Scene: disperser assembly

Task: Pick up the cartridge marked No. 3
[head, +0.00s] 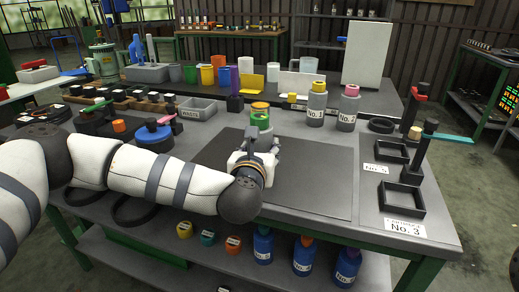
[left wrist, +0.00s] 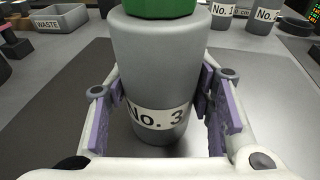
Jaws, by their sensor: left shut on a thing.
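The cartridge marked No. 3 (left wrist: 152,75) is a grey cylinder with a white label and a green top. It stands upright between the purple-lined fingers of my left gripper (left wrist: 162,110), which is shut on it. In the head view the green top of cartridge No. 3 (head: 260,121) shows just beyond my left gripper (head: 262,150), over the dark mat (head: 310,185). Most of its body is hidden there by the gripper. I cannot tell whether its base touches the mat. My right gripper is not in view.
Cartridges No. 1 (head: 317,104) and No. 2 (head: 348,108) stand behind the mat. Square black holders (head: 402,202) and posts with arms (head: 425,150) are at the right, by a No. 3 label (head: 405,228). A waste tray (head: 198,109) is at back left. The mat's right part is clear.

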